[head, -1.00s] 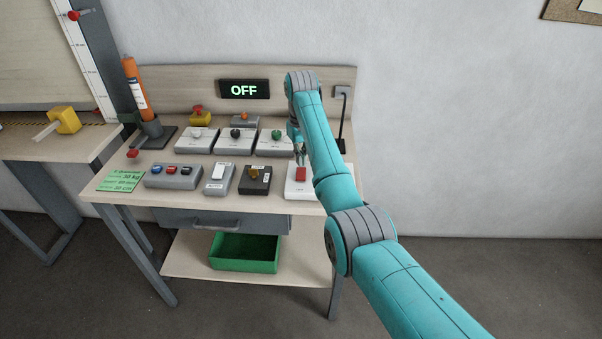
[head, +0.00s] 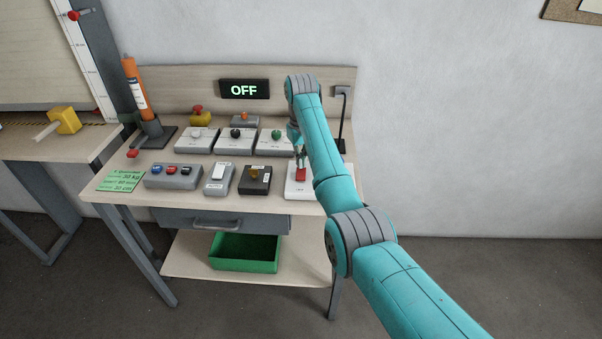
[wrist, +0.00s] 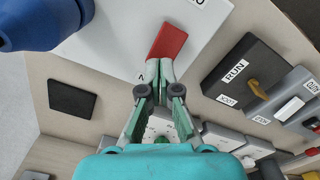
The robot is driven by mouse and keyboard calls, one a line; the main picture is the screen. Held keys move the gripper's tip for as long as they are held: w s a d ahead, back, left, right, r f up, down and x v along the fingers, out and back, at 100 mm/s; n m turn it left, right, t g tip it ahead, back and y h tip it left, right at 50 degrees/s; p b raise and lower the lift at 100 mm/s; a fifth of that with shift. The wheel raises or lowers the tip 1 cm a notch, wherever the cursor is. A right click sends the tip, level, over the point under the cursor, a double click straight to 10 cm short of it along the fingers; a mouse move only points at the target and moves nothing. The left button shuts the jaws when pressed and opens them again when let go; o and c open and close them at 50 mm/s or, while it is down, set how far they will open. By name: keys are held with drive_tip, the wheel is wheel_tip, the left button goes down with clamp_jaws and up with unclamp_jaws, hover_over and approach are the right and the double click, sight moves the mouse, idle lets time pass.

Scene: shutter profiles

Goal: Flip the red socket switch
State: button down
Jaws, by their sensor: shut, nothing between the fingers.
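The red socket switch (head: 301,174) sits on a white socket block (head: 291,188) at the right front of the workbench. In the wrist view the red rocker (wrist: 168,40) lies just beyond my fingertips, on the white block (wrist: 110,40). My gripper (head: 301,160) is shut and empty, pointing down over the switch's far end. In the wrist view its fingertips (wrist: 159,68) meet at the rocker's near end; I cannot tell whether they touch it.
Left of the block stand a dark box with an orange knob (head: 255,180), a grey switch box (head: 220,178) and a button box (head: 173,176). A display (head: 244,90) reads OFF.

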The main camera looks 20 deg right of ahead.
drive_tip(key=shift+f, duration=0.9)
idle(0.5)
drive_tip(key=shift+r, duration=3.5)
